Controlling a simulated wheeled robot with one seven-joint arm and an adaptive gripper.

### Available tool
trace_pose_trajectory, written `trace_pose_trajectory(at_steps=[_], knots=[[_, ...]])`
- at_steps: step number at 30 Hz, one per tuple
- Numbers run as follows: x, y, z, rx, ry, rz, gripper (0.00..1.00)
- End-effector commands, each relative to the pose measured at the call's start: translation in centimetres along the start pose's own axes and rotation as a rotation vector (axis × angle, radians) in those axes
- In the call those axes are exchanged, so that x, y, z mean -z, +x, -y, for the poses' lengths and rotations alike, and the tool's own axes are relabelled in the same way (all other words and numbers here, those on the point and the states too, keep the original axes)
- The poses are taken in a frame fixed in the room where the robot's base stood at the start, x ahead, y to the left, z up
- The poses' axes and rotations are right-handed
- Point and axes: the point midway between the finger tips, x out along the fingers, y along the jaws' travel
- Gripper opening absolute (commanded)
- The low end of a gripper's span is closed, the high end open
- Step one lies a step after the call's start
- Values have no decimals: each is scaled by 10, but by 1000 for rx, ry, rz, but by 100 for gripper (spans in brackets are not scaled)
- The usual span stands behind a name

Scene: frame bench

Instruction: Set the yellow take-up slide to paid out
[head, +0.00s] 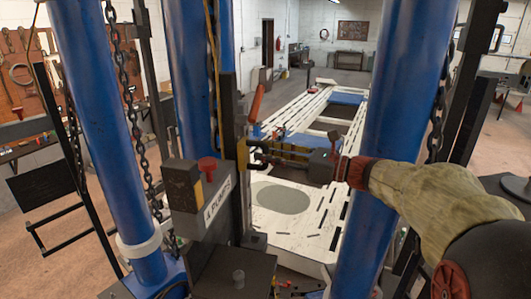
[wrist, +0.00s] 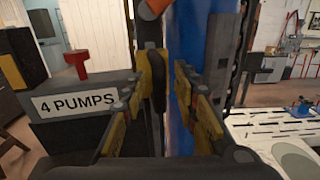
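The yellow take-up slide seems to be the small yellow piece (head: 241,153) on the dark upright post in the head view, below an orange-red lever. My gripper (head: 258,153) reaches in from the right, with its fingertips close to that piece. In the wrist view my gripper (wrist: 172,80) has its two yellow-and-black fingers apart, with blue showing between them. A dark rounded part stands at the left fingertip; I cannot tell whether it touches. The fingers hide most of what lies ahead, and no grip on the slide shows.
A grey box labelled "4 PUMPS" (wrist: 75,104) with a red knob (wrist: 76,62) stands left of my gripper. The orange-red lever (head: 257,101) rises above it. Thick blue posts (head: 385,110) and hanging chains (head: 125,85) crowd both sides. A white slotted bench (head: 320,215) lies behind.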

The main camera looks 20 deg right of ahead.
Motion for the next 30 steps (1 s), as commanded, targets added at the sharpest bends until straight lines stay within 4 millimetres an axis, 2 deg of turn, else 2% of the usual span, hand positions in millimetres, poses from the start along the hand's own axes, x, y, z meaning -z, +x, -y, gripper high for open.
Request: trace_pose_trajectory(at_steps=[9,15,21,30], knots=[[0,-63,1,5,0,1,30],[0,-95,1,4,0,1,30],[0,-108,0,2,-1,1,30],[0,-109,0,1,-1,1,30]])
